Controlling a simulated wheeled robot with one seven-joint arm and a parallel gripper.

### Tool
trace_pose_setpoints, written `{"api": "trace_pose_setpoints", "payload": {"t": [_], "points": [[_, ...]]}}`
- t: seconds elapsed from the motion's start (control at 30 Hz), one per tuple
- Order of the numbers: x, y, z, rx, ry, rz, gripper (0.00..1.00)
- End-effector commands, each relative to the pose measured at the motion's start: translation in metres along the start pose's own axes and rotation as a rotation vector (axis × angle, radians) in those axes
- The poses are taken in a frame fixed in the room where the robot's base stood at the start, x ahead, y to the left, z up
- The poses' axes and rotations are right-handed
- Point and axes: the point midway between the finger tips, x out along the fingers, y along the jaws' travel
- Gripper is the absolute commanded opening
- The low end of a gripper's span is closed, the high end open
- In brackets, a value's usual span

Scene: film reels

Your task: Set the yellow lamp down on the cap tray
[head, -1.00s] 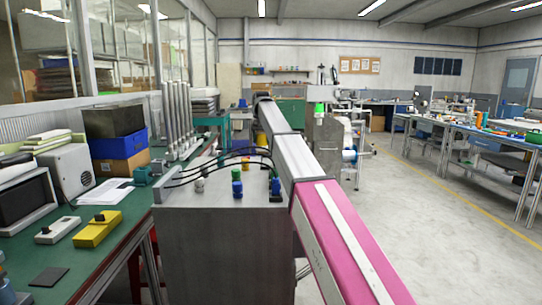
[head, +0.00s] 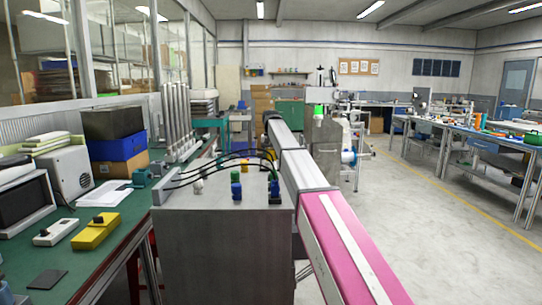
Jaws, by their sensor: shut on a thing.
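My arm (head: 305,169) reaches forward from the lower right over a grey metal cabinet, and its far end hides my gripper. A small patch of yellow (head: 269,155) shows beside the far part of my arm. I cannot tell whether it is the yellow lamp or something else. I cannot make out the cap tray in this view.
The grey metal cabinet (head: 222,240) stands close in front, with small coloured parts and black cables on top. A green bench (head: 118,222) at left carries a yellow box (head: 96,232) and a blue bin (head: 118,147). The floor (head: 430,235) at right is clear.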

Motion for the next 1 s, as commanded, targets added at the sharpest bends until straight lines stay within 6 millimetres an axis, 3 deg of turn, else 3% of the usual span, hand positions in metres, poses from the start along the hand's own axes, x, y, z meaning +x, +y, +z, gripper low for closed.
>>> {"api": "trace_pose_setpoints", "payload": {"t": [0.2, 0.23, 0.3, 0.67, 0.77, 1.0], "points": [[0.003, 0.000, 0.000, 0.000, 0.000, 0.000, 0.28], [0.003, 0.000, 0.000, 0.000, 0.000, 0.000, 0.60], [0.002, 0.000, 0.000, 0.000, 0.000, 0.000, 0.79], [-0.002, 0.000, 0.000, 0.000, 0.000, 0.000, 0.79], [-0.012, 0.000, -0.001, 0.000, 0.002, 0.000, 0.79], [-0.060, 0.000, -0.002, 0.000, 0.003, 0.000, 0.79]]}}
